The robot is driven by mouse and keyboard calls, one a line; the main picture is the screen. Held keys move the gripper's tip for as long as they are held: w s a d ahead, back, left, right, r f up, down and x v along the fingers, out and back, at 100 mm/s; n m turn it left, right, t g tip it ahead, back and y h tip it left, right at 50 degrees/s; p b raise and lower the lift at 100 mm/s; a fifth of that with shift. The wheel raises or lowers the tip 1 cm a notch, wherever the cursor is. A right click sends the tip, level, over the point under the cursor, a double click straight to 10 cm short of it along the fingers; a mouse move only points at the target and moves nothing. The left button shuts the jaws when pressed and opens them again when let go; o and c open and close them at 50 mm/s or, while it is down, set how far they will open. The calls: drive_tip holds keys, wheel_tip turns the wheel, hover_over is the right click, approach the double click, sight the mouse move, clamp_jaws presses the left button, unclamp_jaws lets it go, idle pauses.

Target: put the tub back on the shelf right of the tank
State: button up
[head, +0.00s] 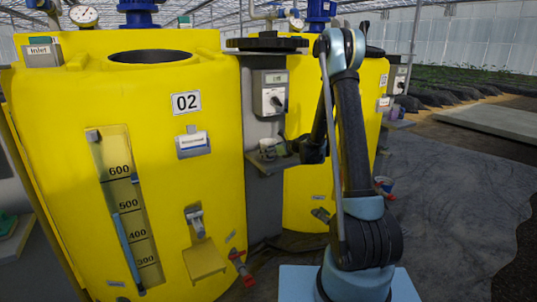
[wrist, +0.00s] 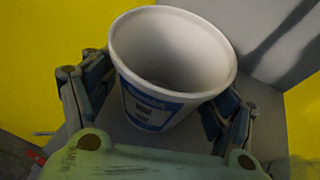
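The tub (wrist: 150,110) is white with a blue and white label, open at the top and empty inside as far as I see. In the wrist view it sits between the two fingers of my gripper (wrist: 160,95), which lie close against its left and right sides below the rim. In the head view my gripper (head: 278,150) is at the small grey shelf (head: 277,166), right of the yellow tank marked 02 (head: 215,130). The shelf surface shows under the tub in the wrist view (wrist: 195,138). Whether the tub's base touches it is hidden.
A grey control box (head: 270,95) is on the post above the shelf. A second yellow tank (head: 305,195) stands behind my arm. A red-handled valve (head: 242,268) sticks out low by the first tank. The floor at the right is open.

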drive_tip(key=shift+r, duration=0.1)
idle(0.3)
drive_tip(key=s+d+r+n+g+h, duration=0.1)
drive_tip(key=s+d+r+n, duration=0.25)
drive_tip(key=s+d, duration=0.35)
drive_tip(key=s+d+r+n+h, duration=0.1)
drive_tip(key=s+d+r+n, duration=0.3)
drive_tip(key=s, duration=0.5)
drive_tip(key=s+d+f+n+g+h, duration=0.1)
drive_tip(key=s+d+n+h, duration=0.2)
drive_tip(key=s, duration=0.9)
drive_tip(key=s+d+f+n+g+h, duration=0.2)
drive_tip(key=s+d+n, duration=0.6)
drive_tip(key=s, duration=0.4)
drive_tip(key=s+d+f+n+g+h, duration=0.1)
drive_tip(key=s+d+n, duration=0.4)
drive_tip(key=s, duration=0.7)
drive_tip(key=f+n+h, duration=0.1)
drive_tip(key=n+h, duration=0.1)
drive_tip(key=shift+s+d+g+h, duration=0.25)
drive_tip(key=shift+s+g+h, duration=0.05)
drive_tip(key=shift+s+h, duration=0.1)
